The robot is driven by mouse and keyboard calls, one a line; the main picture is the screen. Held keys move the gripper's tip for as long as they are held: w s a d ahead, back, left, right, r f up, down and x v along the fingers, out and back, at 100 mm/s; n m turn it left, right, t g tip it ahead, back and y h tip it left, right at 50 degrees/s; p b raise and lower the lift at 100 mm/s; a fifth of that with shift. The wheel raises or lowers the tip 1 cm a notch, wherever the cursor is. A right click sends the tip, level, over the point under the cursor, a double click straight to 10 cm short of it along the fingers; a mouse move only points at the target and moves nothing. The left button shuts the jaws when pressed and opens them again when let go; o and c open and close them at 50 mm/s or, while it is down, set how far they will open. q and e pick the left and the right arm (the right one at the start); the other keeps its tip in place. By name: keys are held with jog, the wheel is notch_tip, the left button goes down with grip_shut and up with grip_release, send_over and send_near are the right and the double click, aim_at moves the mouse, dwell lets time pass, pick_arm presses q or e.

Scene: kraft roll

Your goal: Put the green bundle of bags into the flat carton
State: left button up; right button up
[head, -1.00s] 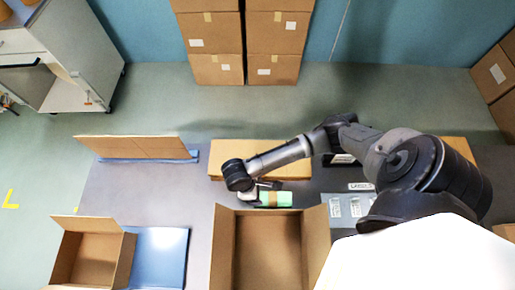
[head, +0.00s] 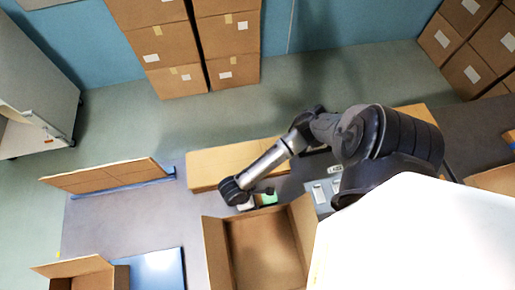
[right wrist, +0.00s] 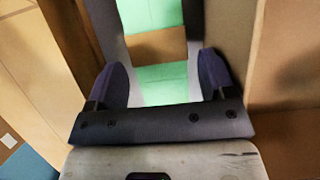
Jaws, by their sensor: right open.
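The green bundle of bags (head: 269,198) lies on the table just behind the open carton, partly hidden by my right gripper in the head view. In the right wrist view the green bundle (right wrist: 165,84) has a brown band around it. My right gripper (right wrist: 166,80) is open, with one finger at each side of the bundle; whether they touch it I cannot tell. It also shows in the head view (head: 253,201). An open brown carton (head: 262,250) with raised flaps stands at the front centre and looks empty. A long, low brown carton (head: 225,162) lies behind the bundle. My left gripper is out of view.
A smaller open carton (head: 88,268) stands at the front left beside a blue sheet (head: 157,270). An upright cardboard divider (head: 110,176) stands at the left. A grey tray with white labels (head: 318,192) is right of the bundle. Stacked boxes (head: 165,45) stand at the back.

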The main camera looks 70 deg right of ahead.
aim_at(257, 199)
jog(key=shift+s+x, duration=0.1)
jog(key=shift+x, duration=1)
jog(key=shift+s+x, duration=0.15)
jog(key=shift+x, duration=0.9)
jog(key=shift+d+r, duration=0.1)
jog(key=shift+d, duration=0.15)
jog(key=c, duration=0.8)
jog(key=shift+c, duration=0.2)
